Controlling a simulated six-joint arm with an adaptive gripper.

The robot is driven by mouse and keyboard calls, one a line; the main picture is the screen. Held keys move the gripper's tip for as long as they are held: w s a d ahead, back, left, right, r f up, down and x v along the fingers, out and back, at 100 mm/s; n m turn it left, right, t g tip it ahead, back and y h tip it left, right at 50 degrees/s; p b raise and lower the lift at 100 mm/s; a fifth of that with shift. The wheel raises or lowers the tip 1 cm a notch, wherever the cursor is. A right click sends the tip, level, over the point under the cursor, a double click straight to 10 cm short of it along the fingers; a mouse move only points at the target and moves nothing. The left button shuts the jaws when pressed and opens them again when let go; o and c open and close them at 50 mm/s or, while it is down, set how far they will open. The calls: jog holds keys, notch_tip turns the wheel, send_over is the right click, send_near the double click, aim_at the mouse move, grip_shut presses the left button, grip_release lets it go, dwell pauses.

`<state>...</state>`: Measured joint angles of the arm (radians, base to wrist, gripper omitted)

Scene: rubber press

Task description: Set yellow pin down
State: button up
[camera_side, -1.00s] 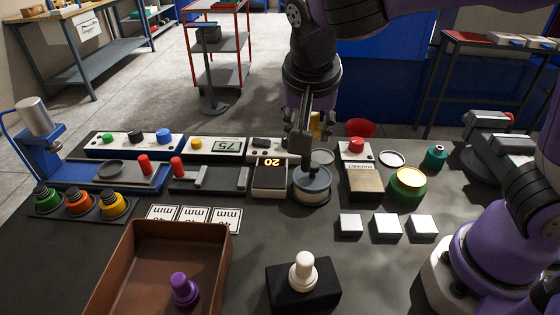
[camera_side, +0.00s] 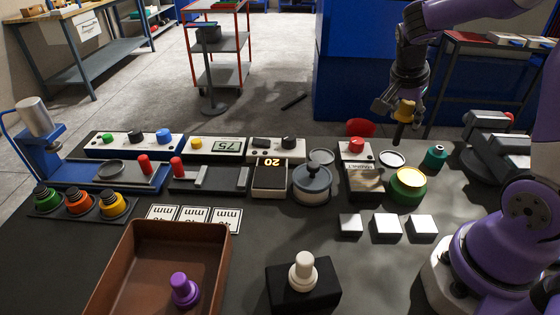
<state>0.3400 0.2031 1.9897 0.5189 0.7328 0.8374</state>
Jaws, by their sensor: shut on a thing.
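My gripper (camera_side: 397,108) is at the upper right, above the back edge of the table. It is shut on the yellow pin (camera_side: 405,111), which is held in the air, with a dark part hanging below it. A purple pin (camera_side: 183,292) stands in the brown tray (camera_side: 222,262). A white pin (camera_side: 303,272) stands on a black block (camera_side: 318,293).
A glowing green-and-yellow round pot (camera_side: 408,184), a pale round dish (camera_side: 391,159) and a teal knob (camera_side: 435,157) lie below the gripper. Several white blocks (camera_side: 388,228) sit in front. A red bowl (camera_side: 361,128) stands at the back edge. A grey lidded pot (camera_side: 312,184) is mid-table.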

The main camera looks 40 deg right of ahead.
jog(key=shift+d+f, duration=0.25)
jog(key=shift+d, duration=0.05)
jog(key=shift+f, duration=2)
jog(key=shift+f, duration=0.15)
jog(key=o, duration=1.2)
jog(key=shift+o, duration=0.2)
jog(key=v, duration=1.1)
jog(key=shift+a+r, duration=0.1)
jog(key=shift+r, duration=0.3)
jog(key=s+a+n+t+y, duration=0.2)
jog(key=a+n, duration=0.6)
jog(key=n, duration=0.1)
jog(key=s+a+r+n+t+y, duration=0.1)
jog(key=s+a+n+t+y, duration=0.1)
jog(key=a+n, duration=0.5)
jog(key=shift+s+a+n+t+y, duration=0.35)
jog(key=shift+s+n+t, duration=0.45)
jog(key=shift+n, duration=0.2)
